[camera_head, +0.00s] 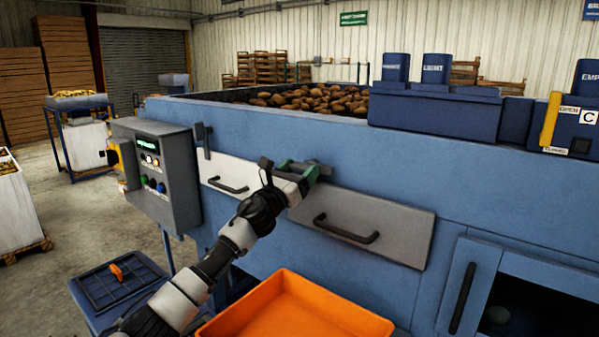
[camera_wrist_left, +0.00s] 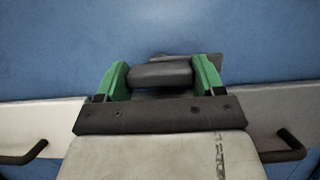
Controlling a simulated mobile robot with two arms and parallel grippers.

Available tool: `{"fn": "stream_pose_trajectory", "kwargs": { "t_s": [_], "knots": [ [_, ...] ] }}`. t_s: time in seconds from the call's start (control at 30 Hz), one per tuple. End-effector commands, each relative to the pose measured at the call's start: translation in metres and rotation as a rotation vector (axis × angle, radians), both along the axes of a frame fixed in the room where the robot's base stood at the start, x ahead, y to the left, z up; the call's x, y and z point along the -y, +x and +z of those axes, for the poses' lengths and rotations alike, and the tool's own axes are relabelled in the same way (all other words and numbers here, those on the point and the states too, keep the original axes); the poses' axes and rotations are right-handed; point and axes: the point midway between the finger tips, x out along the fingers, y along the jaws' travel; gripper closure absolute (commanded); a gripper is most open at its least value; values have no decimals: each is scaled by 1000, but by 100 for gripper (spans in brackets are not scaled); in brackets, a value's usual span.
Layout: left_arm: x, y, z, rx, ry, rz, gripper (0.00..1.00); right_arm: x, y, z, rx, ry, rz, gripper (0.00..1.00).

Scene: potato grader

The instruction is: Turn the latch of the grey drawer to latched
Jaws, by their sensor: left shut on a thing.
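The grey drawer (camera_head: 405,232) is in the blue machine front, right of my left gripper, with a black bar handle (camera_head: 346,229). Its edge and handle also show at the right of the left wrist view (camera_wrist_left: 275,130). The dark grey latch (camera_head: 322,169) is at the drawer's upper left corner. In the left wrist view the latch (camera_wrist_left: 160,74) lies crosswise between the green fingertips. My left gripper (camera_head: 298,171) is shut on the latch, hiding part of it in the head view. My right gripper is not in view.
A white drawer (camera_head: 213,168) is to the left, with an upright dark latch (camera_head: 203,139) above it. A grey control box (camera_head: 175,180) stands farther left. An orange crate (camera_head: 290,310) is below my left arm. A blue-framed door (camera_head: 468,290) is at lower right.

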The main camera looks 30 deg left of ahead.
Motion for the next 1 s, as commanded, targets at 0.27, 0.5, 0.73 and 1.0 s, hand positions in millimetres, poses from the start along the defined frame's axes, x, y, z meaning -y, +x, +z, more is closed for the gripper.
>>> {"fn": "stream_pose_trajectory", "kwargs": {
  "t_s": [0.27,0.5,0.73,1.0],
  "knots": [
    [-1,0,-3,6,82,2,75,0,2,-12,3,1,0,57],
    [-2,0,-4,22,263,3,75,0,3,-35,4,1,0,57],
    [-3,0,-5,39,478,3,75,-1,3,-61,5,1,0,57],
    [-3,0,-4,59,734,3,75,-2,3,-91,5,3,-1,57]
  ]
}}
